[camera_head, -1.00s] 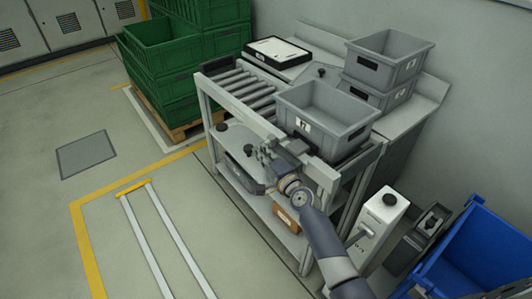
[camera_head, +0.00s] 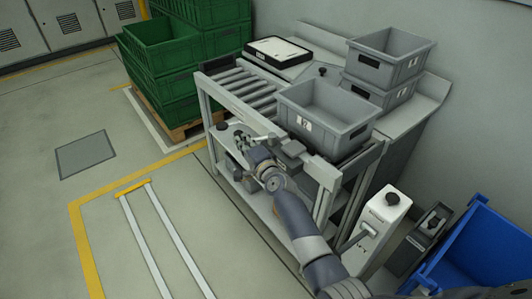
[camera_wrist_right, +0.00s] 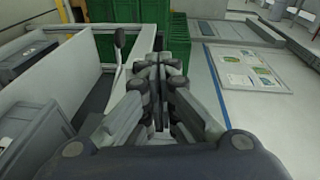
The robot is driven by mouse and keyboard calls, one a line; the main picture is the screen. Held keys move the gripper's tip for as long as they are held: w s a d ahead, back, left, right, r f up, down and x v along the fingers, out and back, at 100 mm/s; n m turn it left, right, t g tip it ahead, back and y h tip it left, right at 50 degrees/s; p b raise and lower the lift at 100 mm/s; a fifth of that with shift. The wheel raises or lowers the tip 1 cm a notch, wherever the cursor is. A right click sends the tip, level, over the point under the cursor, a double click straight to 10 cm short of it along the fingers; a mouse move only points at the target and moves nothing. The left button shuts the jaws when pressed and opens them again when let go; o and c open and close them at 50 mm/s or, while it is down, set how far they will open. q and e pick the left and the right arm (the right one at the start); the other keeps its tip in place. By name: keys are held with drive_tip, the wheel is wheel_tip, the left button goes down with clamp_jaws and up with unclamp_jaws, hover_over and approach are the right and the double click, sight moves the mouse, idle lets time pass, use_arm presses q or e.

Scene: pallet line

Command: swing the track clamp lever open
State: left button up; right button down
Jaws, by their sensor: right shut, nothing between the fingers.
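In the right wrist view, a lever with a dark knob (camera_wrist_right: 119,38) and a thin pale arm stands at the rail, just left of my right gripper (camera_wrist_right: 158,68). Its fingers are shut and empty; I see a gap between them and the lever in the picture, but cannot tell the true distance. In the head view, my right gripper (camera_head: 243,139) is at the front side of the roller table (camera_head: 247,90). A dark knob (camera_head: 222,126) shows just beyond its tips; I cannot tell whether it is the lever's. The clamp body is not clear. My left gripper is out of view.
A grey bin (camera_head: 310,128) stands on the table's right part, near my wrist. Green crates (camera_head: 165,90) stand on a pallet beyond the table's left end. A white control box (camera_head: 380,220) and a blue bin (camera_head: 470,255) are at the right.

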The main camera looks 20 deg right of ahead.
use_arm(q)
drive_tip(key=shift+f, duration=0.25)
use_arm(e)
drive_tip(key=shift+w+a, duration=0.1)
drive_tip(key=shift+w, duration=0.4)
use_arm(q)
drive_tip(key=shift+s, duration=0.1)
